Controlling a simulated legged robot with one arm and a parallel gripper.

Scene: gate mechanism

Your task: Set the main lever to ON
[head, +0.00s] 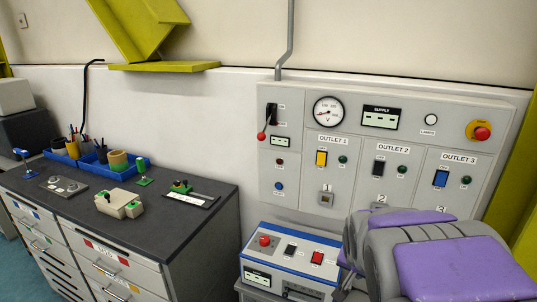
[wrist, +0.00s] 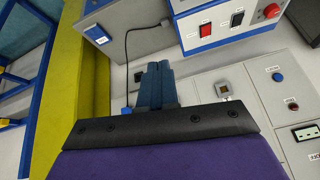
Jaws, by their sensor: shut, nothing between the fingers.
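The main lever (head: 262,134) is on the upper left of the grey wall panel (head: 300,165) in the head view. It has a black body and a red ball knob, and the knob hangs low. Small labels sit to its right, too small to read surely. The lever is not visible in the wrist view. My gripper (wrist: 156,72) shows in the wrist view with its blue-grey fingers together and nothing between them. It is apart from the lever; my purple and grey arm is at the lower right of the head view.
A blue-and-white control box (head: 292,255) stands below the panel. The panel also carries a gauge (head: 328,112), outlet switches and a red emergency button (head: 481,132). A dark-topped workbench (head: 170,222) with blue trays (head: 93,158) is at left. The space before the lever looks clear.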

